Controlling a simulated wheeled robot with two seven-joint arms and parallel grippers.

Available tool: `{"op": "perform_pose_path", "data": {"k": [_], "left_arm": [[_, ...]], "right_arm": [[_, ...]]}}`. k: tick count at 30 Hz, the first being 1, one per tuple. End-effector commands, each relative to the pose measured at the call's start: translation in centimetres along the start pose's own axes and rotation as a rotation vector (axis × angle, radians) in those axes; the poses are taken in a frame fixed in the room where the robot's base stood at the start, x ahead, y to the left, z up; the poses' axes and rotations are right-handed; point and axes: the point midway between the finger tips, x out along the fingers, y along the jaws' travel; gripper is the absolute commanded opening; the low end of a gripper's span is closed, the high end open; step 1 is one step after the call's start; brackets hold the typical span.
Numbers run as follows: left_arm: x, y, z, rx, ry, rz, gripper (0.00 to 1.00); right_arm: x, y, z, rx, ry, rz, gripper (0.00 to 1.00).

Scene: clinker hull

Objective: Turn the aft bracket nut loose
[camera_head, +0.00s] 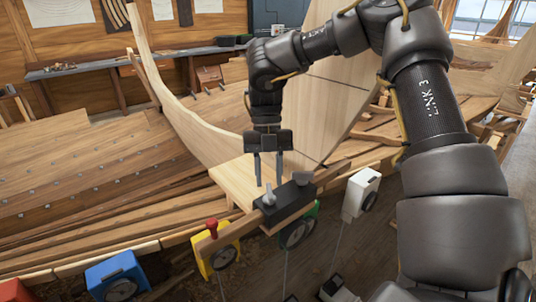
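A black bracket (287,206) sits on a wooden bar (240,232) at the edge of a pale plank. Two nut-like grey knobs stand on it: a lighter one (268,197) at its left end and a darker one (303,178) at its right end. I cannot tell which is the aft nut. My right gripper (268,184) points down just above the lighter knob. Its two fingers are apart with nothing visible between them, and they appear clear of the knob. My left gripper is out of view.
Boxes with dials in blue (117,276), yellow (216,250), green (299,230) and white (361,193) line the hull edge. A tall curved timber (165,95) rises behind. A workbench (130,60) is at the back.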

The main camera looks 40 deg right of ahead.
Motion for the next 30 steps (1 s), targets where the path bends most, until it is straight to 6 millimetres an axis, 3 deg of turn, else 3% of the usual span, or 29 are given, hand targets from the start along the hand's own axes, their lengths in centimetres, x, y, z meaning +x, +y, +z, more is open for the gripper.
{"op": "perform_pose_path", "data": {"k": [6,12,30], "left_arm": [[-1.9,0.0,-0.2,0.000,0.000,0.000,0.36],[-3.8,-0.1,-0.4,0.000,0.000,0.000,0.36],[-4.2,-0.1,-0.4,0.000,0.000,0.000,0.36]], "right_arm": [[-4.9,0.1,-0.1,0.002,-0.002,0.003,0.33],[-7.7,0.1,-0.1,0.002,-0.001,0.002,0.33],[-8.4,0.0,0.0,0.000,-0.001,0.001,0.33]]}}
